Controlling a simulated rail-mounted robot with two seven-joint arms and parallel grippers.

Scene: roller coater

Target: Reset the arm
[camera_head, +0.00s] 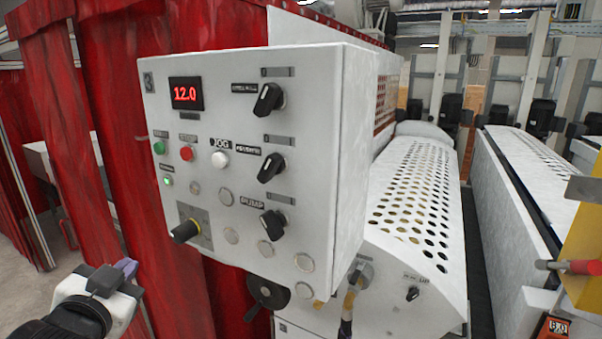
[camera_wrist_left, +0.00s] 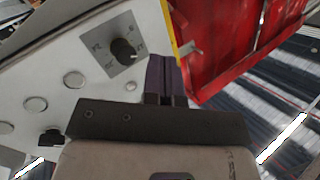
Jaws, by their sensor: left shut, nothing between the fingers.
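My left gripper (camera_head: 127,268) is at the lower left of the head view, in front of the red curtain and to the lower left of the control box. In the left wrist view its dark purple fingers (camera_wrist_left: 163,76) are together with nothing between them. They point toward the box's lower edge, near a black knob (camera_wrist_left: 122,50) on a grey plate. That knob also shows in the head view (camera_head: 186,231). I cannot tell the exact gap between fingers and panel. My right gripper is not in view.
The white control box (camera_head: 330,160) has a red 12.0 display (camera_head: 186,93), several buttons and black selector switches. A perforated white machine cover (camera_head: 415,195) stands to its right. Red curtains (camera_head: 85,150) hang behind and left. A yellow part (camera_head: 583,235) is at the right edge.

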